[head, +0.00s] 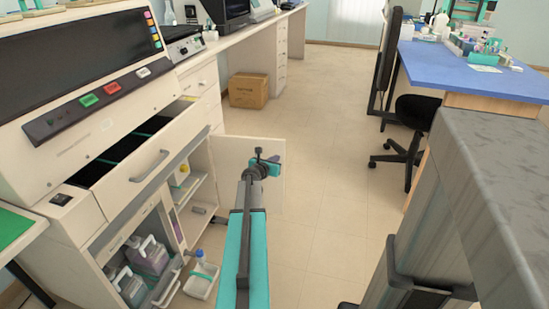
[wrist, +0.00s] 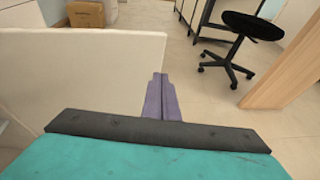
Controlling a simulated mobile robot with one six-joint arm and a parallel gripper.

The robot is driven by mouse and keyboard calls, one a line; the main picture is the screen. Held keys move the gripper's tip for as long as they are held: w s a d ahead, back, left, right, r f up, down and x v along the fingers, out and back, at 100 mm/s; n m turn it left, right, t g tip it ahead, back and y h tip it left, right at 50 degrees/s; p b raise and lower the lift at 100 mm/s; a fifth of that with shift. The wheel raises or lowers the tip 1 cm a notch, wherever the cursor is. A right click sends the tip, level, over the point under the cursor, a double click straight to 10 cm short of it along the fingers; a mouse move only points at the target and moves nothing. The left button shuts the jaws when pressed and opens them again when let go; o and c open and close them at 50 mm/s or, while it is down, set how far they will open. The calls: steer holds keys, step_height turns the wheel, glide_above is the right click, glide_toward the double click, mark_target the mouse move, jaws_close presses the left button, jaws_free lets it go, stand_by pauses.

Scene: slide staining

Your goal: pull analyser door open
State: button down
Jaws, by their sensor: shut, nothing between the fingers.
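The analyser (head: 85,85) is the large white machine at the left of the head view. Its white lower door (head: 271,199) stands swung out from the cabinet, whose inside shows. In the wrist view the door (wrist: 80,75) fills the left side as a pale panel. My gripper (wrist: 160,84) is shut and empty, its purple-grey fingers overlapping the door's right edge in the picture; I cannot tell whether they touch it. In the head view my gripper (head: 262,160) is in front of the door, its fingers mostly hidden.
Bottles (head: 148,254) stand inside the open cabinet, and a white container (head: 202,280) is at its lower opening. A drawer (head: 148,170) above is partly out. A cardboard box (head: 248,91) and black chair (head: 415,115) stand farther back. Floor between is clear.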

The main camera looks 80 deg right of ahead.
steer(key=s+p+v, duration=0.1)
steer(key=v, duration=0.7)
steer(key=shift+s, duration=0.4)
steer(key=shift+a, duration=0.15)
steer(key=w+a+f+m+y+p, duration=0.25)
steer(key=w+a+f, duration=0.4)
steer(key=a, duration=0.55)
steer(key=w+a+f+m+t+y+p, duration=0.1)
steer(key=w+a+f+m+y+p, duration=0.25)
steer(key=w+a, duration=0.65)
steer(key=w+a+f+m+y+p, duration=0.1)
steer(key=w+a+f+m+p, duration=0.35)
steer(key=a, duration=0.95)
steer(key=a+f+m+y, duration=0.1)
steer(key=a+f+y, duration=0.35)
steer(key=a, duration=0.85)
steer(key=s+a+m+g+y+p, duration=0.1)
steer(key=s+a, duration=0.3)
steer(key=a, duration=0.5)
steer(key=s+a+m+g+y+p, duration=0.1)
steer(key=s+a+m+g+p, duration=0.1)
steer(key=a, duration=0.8)
steer(key=s+a+m+g+y+p, duration=0.1)
steer(key=s+a+m+p, duration=0.1)
steer(key=s+a, duration=0.5)
steer(key=a+f+p, duration=0.1)
steer(key=a, duration=0.2)
steer(key=shift+a+g, duration=0.2)
steer(key=shift+g, duration=0.1)
